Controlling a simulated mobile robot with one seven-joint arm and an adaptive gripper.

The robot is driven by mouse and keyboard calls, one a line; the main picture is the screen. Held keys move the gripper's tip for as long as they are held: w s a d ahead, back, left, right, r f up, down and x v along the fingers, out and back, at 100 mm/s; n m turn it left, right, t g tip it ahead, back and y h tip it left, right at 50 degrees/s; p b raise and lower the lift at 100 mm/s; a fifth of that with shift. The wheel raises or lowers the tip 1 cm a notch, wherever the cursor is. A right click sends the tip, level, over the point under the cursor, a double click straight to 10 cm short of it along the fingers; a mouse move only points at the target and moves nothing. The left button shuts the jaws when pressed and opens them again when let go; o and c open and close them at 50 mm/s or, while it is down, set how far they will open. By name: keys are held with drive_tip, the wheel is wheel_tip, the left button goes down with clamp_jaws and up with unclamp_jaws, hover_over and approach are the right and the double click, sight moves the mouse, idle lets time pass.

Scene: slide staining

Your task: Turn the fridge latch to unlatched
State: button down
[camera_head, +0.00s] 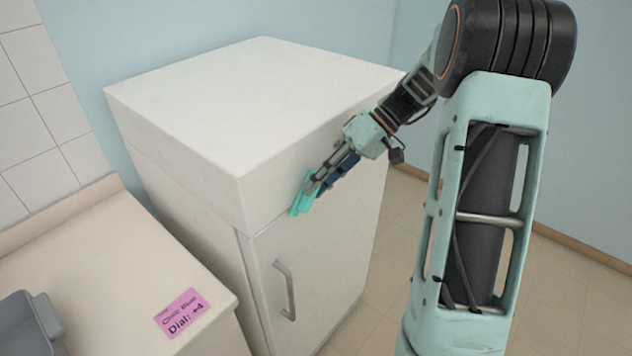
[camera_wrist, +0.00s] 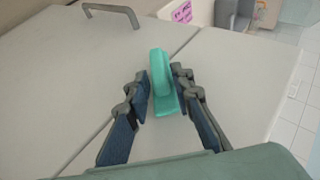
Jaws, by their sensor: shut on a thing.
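The white fridge (camera_head: 270,110) stands against the blue wall. Its teal latch (camera_head: 300,200) is on the front face, near the seam between the upper panel and the door. In the wrist view the latch (camera_wrist: 160,72) lies between the two blue finger pads, its far end sticking out beyond them and its long side crossing the seam line at a slant. My gripper (camera_head: 314,184) is shut on the latch, and its fingers (camera_wrist: 162,92) flank it on both sides. The fingers hide part of the latch in the head view. The door looks closed.
A grey bar handle (camera_head: 287,290) is on the door below the latch. A beige counter (camera_head: 90,260) at left carries a pink note (camera_head: 181,312) and a grey object (camera_head: 30,322). Open floor (camera_head: 575,285) lies to the right of the fridge.

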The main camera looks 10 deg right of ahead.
drive_tip(key=shift+w+d+f+m+g+y+b, duration=0.15)
drive_tip(key=shift+f+m+g+y+b, duration=0.35)
drive_tip(key=shift+y, duration=0.85)
drive_tip(key=shift+w+d+f+m+g+y+b, duration=0.1)
drive_tip(key=shift+f+m+g+y+b, duration=0.35)
drive_tip(key=shift+y, duration=0.85)
drive_tip(key=shift+w+d+f+m+g+y+b, duration=0.15)
drive_tip(key=shift+f+m+g+y+b, duration=0.35)
drive_tip(key=shift+y, duration=0.85)
drive_tip(key=shift+r, duration=0.25)
drive_tip(key=shift+g, duration=0.35)
drive_tip(key=c, duration=1.9)
unclamp_jaws()
drive_tip(key=shift+c, duration=0.2)
drive_tip(key=v, duration=0.7)
drive_tip(key=shift+d, duration=0.2)
